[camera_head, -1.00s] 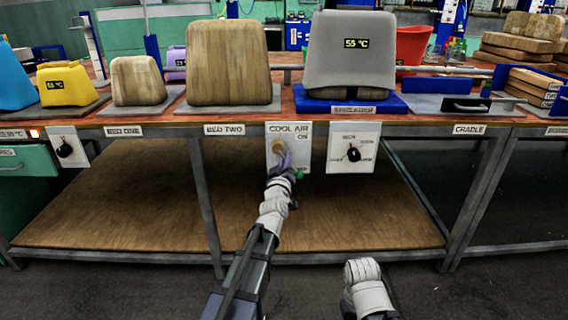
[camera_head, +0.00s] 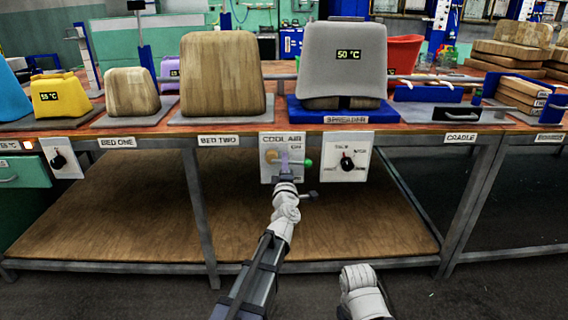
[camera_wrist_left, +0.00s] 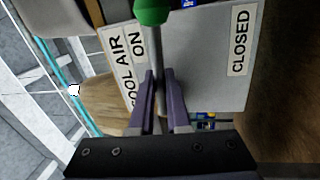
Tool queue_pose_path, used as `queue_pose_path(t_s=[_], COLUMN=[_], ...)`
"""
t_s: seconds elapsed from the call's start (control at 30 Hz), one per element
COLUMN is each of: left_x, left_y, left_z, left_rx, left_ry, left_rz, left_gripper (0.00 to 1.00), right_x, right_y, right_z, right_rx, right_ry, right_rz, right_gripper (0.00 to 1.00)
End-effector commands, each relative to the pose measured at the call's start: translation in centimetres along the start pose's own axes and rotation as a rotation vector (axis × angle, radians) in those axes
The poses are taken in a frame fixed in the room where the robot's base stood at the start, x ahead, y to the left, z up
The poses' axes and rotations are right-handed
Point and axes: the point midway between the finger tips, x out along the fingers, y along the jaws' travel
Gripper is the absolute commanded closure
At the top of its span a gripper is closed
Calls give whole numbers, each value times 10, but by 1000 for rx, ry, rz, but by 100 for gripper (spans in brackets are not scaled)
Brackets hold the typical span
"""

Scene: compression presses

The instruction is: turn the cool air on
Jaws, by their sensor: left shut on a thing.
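The white COOL AIR panel (camera_head: 267,174) hangs under the bench front; ON shows at its upper right. Its lever has a tan round hub (camera_head: 271,156) and a green knob (camera_head: 308,162), and points nearly level to the right. My left gripper (camera_head: 285,162) is at the lever between hub and knob. In the left wrist view its purple fingers (camera_wrist_left: 159,90) are shut on the grey lever rod (camera_wrist_left: 152,50), with the green knob (camera_wrist_left: 152,12) beyond them. A CLOSED label (camera_wrist_left: 239,41) shows on the panel there.
A dial panel (camera_head: 347,173) is just right of the COOL AIR panel. A grey block (camera_head: 344,80) reading 50 °C stands on a blue SPREADER base (camera_head: 300,112) above. A bench leg (camera_head: 200,205) is left of my arm; the wooden lower shelf (camera_head: 130,215) is bare.

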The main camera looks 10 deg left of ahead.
Motion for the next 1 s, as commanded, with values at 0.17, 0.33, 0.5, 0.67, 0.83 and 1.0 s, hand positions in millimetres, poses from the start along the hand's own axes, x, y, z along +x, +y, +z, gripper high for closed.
queue_pose_path(t_s=[0.17,0.33,0.5,0.67,0.83,1.0], left_x=[1,1,1,1,2,1], left_y=[3,4,4,4,4,4], left_z=[0,0,0,-1,-1,-1], left_rx=[-64,-95,-106,-107,-106,-105], left_ry=[15,20,23,23,23,22], left_rz=[2,2,2,2,2,2], left_gripper=[100,100,100,100,83,64], right_x=[-3,-4,-4,-4,-4,-4], right_y=[0,0,0,0,0,0], right_z=[0,0,0,0,0,0], right_rx=[-1,-1,-1,-1,-1,-1], right_ry=[0,0,0,0,0,0], right_rz=[0,0,0,0,0,0], right_gripper=[50,50,50,50,50,50])
